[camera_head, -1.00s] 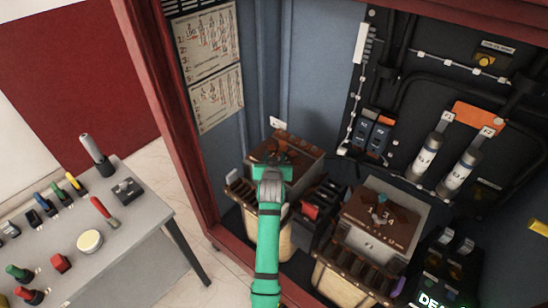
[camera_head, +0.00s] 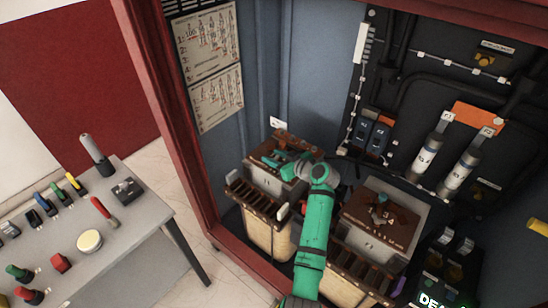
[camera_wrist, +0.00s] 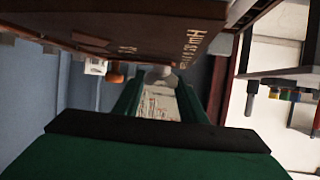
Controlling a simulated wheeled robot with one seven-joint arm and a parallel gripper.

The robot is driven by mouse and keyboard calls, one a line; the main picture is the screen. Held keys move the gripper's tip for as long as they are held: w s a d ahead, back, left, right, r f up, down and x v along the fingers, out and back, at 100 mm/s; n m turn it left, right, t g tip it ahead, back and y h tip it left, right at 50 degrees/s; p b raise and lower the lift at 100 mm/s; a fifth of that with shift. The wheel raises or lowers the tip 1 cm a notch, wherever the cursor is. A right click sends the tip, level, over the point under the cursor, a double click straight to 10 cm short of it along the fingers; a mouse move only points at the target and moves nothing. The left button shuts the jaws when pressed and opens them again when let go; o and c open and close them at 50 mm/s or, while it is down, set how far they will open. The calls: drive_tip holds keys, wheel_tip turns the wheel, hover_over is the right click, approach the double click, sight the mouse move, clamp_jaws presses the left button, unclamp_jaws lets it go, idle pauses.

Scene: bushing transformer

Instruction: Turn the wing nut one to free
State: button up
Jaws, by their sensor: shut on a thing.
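The left transformer (camera_head: 272,180) has a brown top plate, and my gripper (camera_head: 275,158) reaches over it from the right, lying nearly flat. In the wrist view the fingers of my gripper (camera_wrist: 158,80) close around a small pale grey piece (camera_wrist: 158,72), which appears to be the wing nut, beside the brown lettered plate (camera_wrist: 150,30). Its wings are mostly hidden by the fingers. In the head view the gripper covers this nut. A second wing nut (camera_head: 381,198) stands on the brown top of the right transformer (camera_head: 368,238).
The red cabinet frame (camera_head: 185,160) stands close on the left. The cabinet's back panel holds fuses (camera_head: 428,153) and cables. An orange knob (camera_wrist: 116,72) is near the fingers.

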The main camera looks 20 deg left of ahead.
drive_tip(key=shift+f+n+g+y, duration=0.1)
drive_tip(key=shift+n+g+y, duration=0.2)
drive_tip(key=shift+n+g, duration=0.35)
drive_tip(key=o, duration=1.1)
drive_tip(key=shift+c, duration=0.2)
drive_tip(key=v, duration=1)
drive_tip(key=shift+s+d, duration=0.2)
drive_tip(key=shift+d, duration=0.1)
